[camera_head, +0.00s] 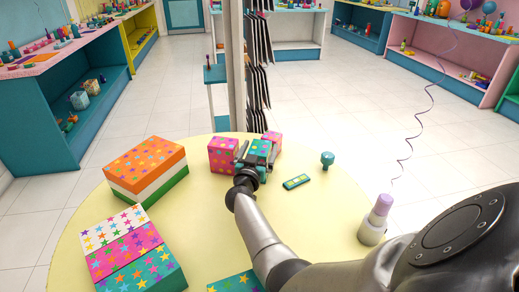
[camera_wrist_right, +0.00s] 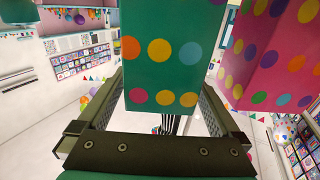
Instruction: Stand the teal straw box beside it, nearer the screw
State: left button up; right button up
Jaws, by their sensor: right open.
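A teal box with coloured dots (camera_head: 260,147) stands on the round yellow table, between the fingers of my right gripper (camera_head: 257,156). In the right wrist view the teal box (camera_wrist_right: 160,50) fills the space between the two open fingers; I cannot tell whether either finger touches it. A pink dotted box (camera_head: 222,156) stands just left of it, and another pink box (camera_head: 273,137) shows partly behind it at the right. A teal screw-like piece with a round head (camera_head: 327,158) stands to the right, apart from the boxes. My left gripper is out of view.
A small flat teal piece with yellow marks (camera_head: 297,182) lies in front of the screw. Stacked starred boxes (camera_head: 130,245) and an orange-topped box (camera_head: 147,165) fill the table's left. A white and lilac cylinder (camera_head: 375,222) stands at the right edge. Bare tabletop lies around the screw.

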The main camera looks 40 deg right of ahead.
pick_arm(q)
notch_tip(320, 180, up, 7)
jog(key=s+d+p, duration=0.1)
jog(key=p, duration=0.6)
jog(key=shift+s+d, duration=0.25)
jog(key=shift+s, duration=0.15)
pick_arm(e)
jog(key=v, duration=1.2)
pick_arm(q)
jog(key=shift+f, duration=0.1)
pick_arm(e)
jog(key=shift+r, duration=0.1)
